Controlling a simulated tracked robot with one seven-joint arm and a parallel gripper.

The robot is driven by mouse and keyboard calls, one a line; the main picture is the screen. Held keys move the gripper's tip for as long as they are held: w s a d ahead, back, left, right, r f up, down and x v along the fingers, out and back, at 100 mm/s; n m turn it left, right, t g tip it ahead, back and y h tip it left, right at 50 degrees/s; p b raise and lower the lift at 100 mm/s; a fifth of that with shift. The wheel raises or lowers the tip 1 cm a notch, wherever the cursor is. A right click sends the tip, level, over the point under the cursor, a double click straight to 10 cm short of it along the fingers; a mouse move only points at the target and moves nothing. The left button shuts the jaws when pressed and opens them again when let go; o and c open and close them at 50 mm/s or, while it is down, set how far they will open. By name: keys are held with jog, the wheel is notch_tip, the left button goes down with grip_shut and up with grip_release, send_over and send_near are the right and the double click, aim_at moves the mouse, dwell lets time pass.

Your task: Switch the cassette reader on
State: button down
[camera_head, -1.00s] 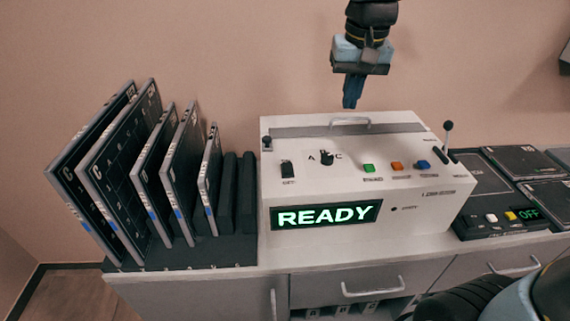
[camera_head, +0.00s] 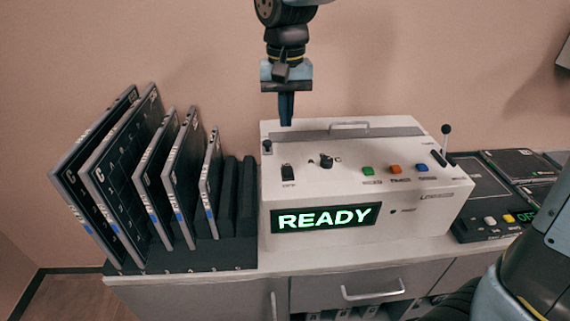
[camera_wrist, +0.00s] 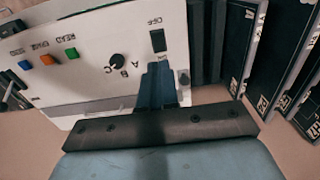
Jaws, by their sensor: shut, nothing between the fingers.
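The cassette reader (camera_head: 330,155) is a white box on the cabinet top, its front display (camera_head: 324,217) lit green with READY. A black switch (camera_head: 288,173) with an OFF label sits at the left of its top panel. It also shows in the wrist view (camera_wrist: 158,41). A black rotary knob (camera_head: 326,161) with letters lies to its right. My gripper (camera_head: 286,121) points down above the rear left of the reader, fingers shut and empty.
A rack of upright dark cassettes (camera_head: 120,170) stands left of the reader. Green (camera_head: 368,171), orange and blue buttons and a lever (camera_head: 443,143) are on the reader's right. A dark unit (camera_head: 485,224) with small buttons lies further right. A handle (camera_head: 348,126) rises at the reader's rear.

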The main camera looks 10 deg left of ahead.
aim_at(286, 175)
jog(key=shift+f, duration=0.15)
notch_tip(286, 175, down, 14)
jog(key=shift+r, duration=0.1)
dwell(0.4)
dwell(0.5)
jog(key=shift+w+a+r, duration=0.1)
jog(key=shift+w+r, duration=0.15)
jog(key=shift+w, duration=0.4)
jog(key=shift+r, duration=0.1)
notch_tip(286, 175, up, 14)
jog(key=s, duration=0.2)
jog(key=shift+s+d+f, duration=0.25)
jog(key=shift+s+d, duration=0.05)
dwell(0.4)
